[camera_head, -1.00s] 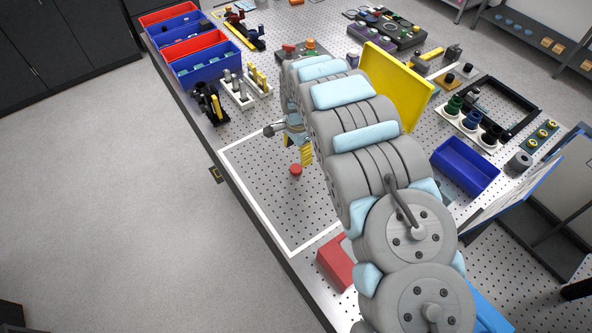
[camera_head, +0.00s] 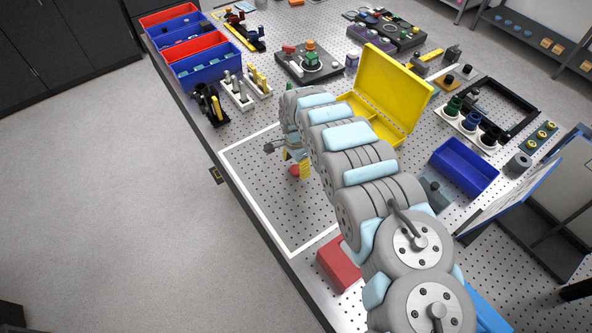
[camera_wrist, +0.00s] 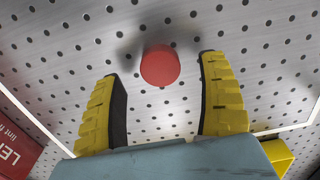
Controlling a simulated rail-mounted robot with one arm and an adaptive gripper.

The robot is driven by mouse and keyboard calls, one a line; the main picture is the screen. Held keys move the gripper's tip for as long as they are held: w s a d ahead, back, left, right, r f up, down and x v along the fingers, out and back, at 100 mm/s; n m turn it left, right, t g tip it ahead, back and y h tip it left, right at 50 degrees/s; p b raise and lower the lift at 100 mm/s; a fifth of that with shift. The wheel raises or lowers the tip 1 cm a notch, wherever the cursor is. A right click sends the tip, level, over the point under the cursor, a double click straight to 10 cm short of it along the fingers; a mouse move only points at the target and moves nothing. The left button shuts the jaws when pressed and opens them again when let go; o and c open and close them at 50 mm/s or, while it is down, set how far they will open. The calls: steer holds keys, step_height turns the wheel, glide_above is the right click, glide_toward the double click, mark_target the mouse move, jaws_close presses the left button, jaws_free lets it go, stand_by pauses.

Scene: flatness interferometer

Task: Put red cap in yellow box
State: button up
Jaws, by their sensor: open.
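The red cap (camera_head: 295,171) sits on the perforated table inside the white-outlined area. In the wrist view the red cap (camera_wrist: 160,66) shows from above as a round disc, a little beyond and between the two yellow fingertips. My gripper (camera_head: 298,166) is just above and around the cap's spot in the head view, pointing down. My gripper (camera_wrist: 163,72) is open and empty, with a finger on each side of the cap's line. The yellow box (camera_head: 398,85) stands open behind my arm, lid raised; my arm hides part of its tray.
A red box (camera_head: 338,264) lies near the table's front edge. Blue bin (camera_head: 466,166) and black frame (camera_head: 507,105) are at the right. Blue and red bins (camera_head: 205,62) and small tool racks (camera_head: 238,92) stand at the left. The outlined area is mostly clear.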

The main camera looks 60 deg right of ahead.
steer(key=shift+w+f, duration=0.1)
steer(key=shift+f, duration=1)
steer(key=c, duration=1)
steer(key=shift+r, duration=0.1)
